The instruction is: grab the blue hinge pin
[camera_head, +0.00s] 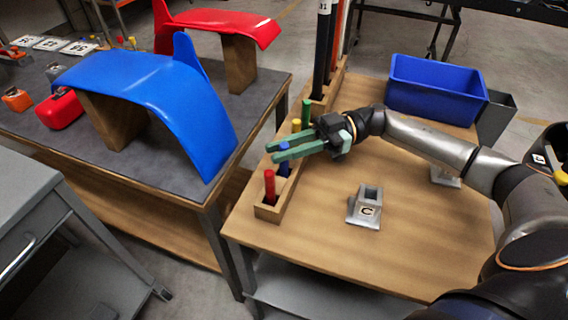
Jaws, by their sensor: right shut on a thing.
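A blue hinge pin (284,159) stands upright in the wooden rack (268,211) along the left edge of the wooden table. My right gripper (274,150) reaches in from the right with its green fingers at the rack, and is shut on the blue pin. Part of the pin is hidden by the fingers. A red pin (269,184) stands in front of it in the rack. A yellow pin (296,125) and a green pin (306,112) stand behind it. My left gripper is not in view.
A grey metal block marked C (364,206) sits on the wooden table (420,240). A blue bin (436,88) stands at the back right beside a grey bin (494,118). A dark bench with blue (150,85) and red (222,24) curved panels is left.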

